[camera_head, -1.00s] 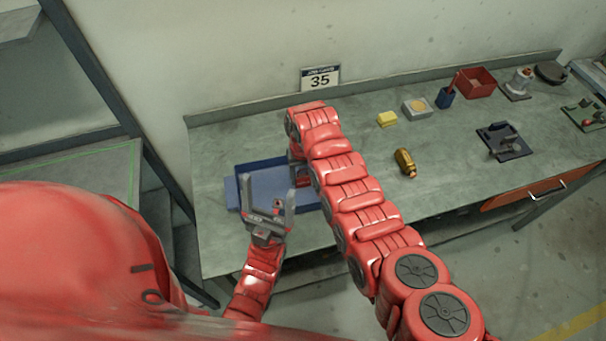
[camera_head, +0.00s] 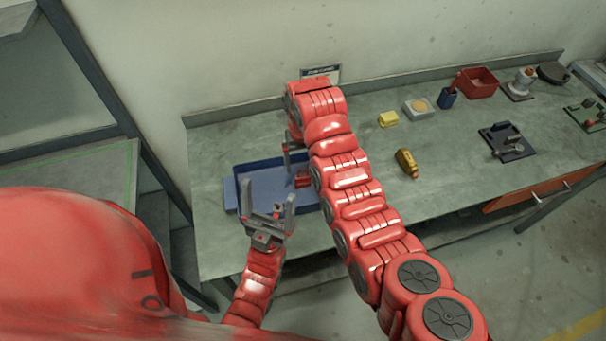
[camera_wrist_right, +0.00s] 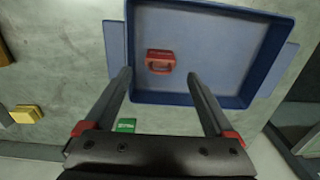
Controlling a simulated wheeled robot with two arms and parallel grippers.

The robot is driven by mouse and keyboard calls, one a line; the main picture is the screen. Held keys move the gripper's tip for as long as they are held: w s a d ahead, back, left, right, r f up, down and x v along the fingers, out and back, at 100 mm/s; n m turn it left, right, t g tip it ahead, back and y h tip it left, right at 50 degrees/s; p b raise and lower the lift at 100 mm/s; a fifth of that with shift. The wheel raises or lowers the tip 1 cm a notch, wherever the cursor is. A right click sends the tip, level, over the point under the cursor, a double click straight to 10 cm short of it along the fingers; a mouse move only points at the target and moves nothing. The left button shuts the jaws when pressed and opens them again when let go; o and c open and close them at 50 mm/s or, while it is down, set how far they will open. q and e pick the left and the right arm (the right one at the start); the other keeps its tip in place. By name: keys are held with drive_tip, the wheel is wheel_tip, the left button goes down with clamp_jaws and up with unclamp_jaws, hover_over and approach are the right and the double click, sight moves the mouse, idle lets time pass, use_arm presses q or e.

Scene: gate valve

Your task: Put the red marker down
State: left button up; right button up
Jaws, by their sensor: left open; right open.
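A small red piece (camera_head: 302,179) lies in the blue tray (camera_head: 246,176) on the bench. In the right wrist view the red piece (camera_wrist_right: 160,58) has a loop-like front and rests on the floor of the blue tray (camera_wrist_right: 262,85), near one wall. I take it to be the red marker. My right gripper (camera_wrist_right: 160,76) is open, with its fingers spread below the red piece in the picture and nothing between them. In the head view my right arm partly hides that gripper and the tray. My left gripper (camera_head: 269,197) is open and empty at the tray's near edge.
On the bench are a brass fitting (camera_head: 406,163), a yellow block (camera_head: 388,119), a pale box (camera_head: 418,107), a blue cup (camera_head: 447,97), a red bin (camera_head: 478,83) and a dark fixture (camera_head: 507,141). A green piece (camera_wrist_right: 125,125) shows beside the tray. The bench middle is mostly clear.

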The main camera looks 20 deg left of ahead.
wheel_tip(320, 180, up, 4)
drive_tip(key=shift+w+r+p, duration=0.1)
drive_tip(key=shift+p, duration=0.4)
drive_tip(key=shift+r+p, duration=0.35)
drive_tip(key=shift+r, duration=0.35)
